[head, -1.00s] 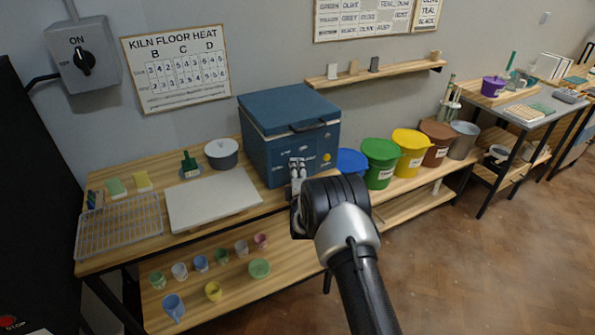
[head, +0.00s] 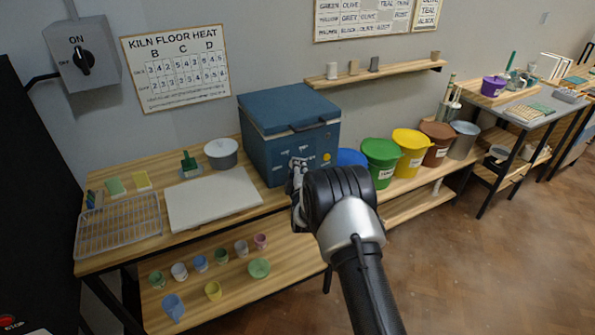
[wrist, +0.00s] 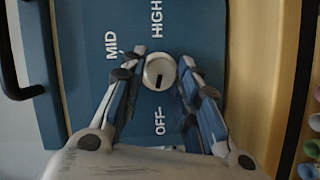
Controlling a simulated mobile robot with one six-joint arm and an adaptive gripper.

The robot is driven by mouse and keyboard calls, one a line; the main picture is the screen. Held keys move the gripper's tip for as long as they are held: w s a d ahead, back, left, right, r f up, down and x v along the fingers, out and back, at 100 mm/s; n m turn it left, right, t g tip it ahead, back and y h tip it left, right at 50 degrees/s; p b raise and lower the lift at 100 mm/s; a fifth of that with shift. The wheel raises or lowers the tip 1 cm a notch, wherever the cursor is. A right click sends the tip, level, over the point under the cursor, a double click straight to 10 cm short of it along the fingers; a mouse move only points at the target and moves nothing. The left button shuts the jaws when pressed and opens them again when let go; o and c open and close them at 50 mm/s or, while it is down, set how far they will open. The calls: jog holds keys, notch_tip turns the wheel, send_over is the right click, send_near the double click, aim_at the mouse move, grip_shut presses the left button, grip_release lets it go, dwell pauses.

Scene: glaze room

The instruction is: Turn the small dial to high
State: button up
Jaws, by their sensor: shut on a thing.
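The small dial (wrist: 160,72) is a round, pale knob on the front of the blue kiln (head: 262,150). In the wrist view its dark mark lies on the lower half, toward the OFF label (wrist: 160,122). The HIGH label (wrist: 157,18) is above the dial and the MID label (wrist: 111,46) is to the upper left. My gripper (wrist: 161,75) has one finger on each side of the dial and is shut on it. In the head view my gripper (head: 297,168) is at the kiln front, and my wrist hides part of it.
A yellow round spot (head: 327,157) is on the kiln front, right of my gripper. A white slab (head: 212,198) and a wire rack (head: 118,226) lie on the bench to the left. Blue, green (head: 381,160) and yellow buckets stand close on the right.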

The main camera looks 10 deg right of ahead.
jog(key=m+g+y+p, duration=0.1)
jog(key=m+y, duration=0.2)
jog(key=m, duration=0.3)
jog(key=d+m+g+y+p, duration=0.1)
jog(key=m+g+y+p, duration=0.1)
jog(key=m, duration=0.4)
jog(key=m+g+y+p, duration=0.1)
jog(key=m+y, duration=0.4)
jog(key=m, duration=0.1)
jog(key=shift+w+d+g, duration=0.3)
jog(key=m+y+b, duration=0.1)
jog(key=m+b, duration=0.1)
jog(key=m, duration=0.1)
jog(key=shift+y+b, duration=0.3)
jog(key=shift+b, duration=0.1)
jog(key=m+t+y+b, duration=0.1)
jog(key=m+b, duration=0.1)
jog(key=shift+m+b, duration=0.4)
jog(key=shift+m, duration=0.3)
jog(key=shift+r+t+b, duration=0.1)
jog(key=shift+t+b, duration=0.2)
jog(key=o, duration=1.1)
